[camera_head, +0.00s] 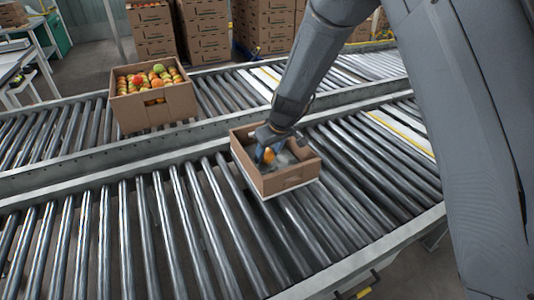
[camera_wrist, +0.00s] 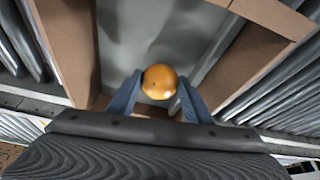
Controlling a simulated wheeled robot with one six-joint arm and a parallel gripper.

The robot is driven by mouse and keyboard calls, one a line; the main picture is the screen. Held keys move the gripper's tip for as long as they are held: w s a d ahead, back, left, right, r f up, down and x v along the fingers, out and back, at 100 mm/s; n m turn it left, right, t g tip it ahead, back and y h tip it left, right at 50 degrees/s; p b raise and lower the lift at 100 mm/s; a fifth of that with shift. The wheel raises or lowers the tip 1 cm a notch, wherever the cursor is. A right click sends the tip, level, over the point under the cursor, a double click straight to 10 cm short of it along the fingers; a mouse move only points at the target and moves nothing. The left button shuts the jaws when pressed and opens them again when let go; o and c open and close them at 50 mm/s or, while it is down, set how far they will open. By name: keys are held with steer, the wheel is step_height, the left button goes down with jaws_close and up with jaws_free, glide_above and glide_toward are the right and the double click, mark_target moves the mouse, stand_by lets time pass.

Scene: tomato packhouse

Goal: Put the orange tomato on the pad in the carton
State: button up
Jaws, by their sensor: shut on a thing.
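The orange tomato (camera_wrist: 160,82) is between the two blue fingers of my gripper (camera_wrist: 157,92) in the wrist view. My gripper is shut on it. In the head view the tomato (camera_head: 268,155) shows as a small orange patch at my gripper (camera_head: 264,153), inside the open carton (camera_head: 290,180) on the near roller conveyor. The grey pad (camera_wrist: 155,30) covers the carton's floor in the wrist view. I cannot tell whether the tomato touches the pad.
A larger cardboard box (camera_head: 158,112) full of red, orange and green tomatoes stands on the far conveyor at left. A metal rail (camera_head: 100,165) runs between the two conveyors. Stacked cartons (camera_head: 205,30) stand behind. The near rollers (camera_head: 130,235) left of the carton are bare.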

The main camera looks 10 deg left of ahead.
steer(key=shift+f+b, duration=0.3)
steer(key=shift+b, duration=0.05)
steer(key=o, duration=0.8)
steer(key=c, duration=0.3)
steer(key=shift+r+p, duration=2.55)
steer(key=shift+r, duration=1)
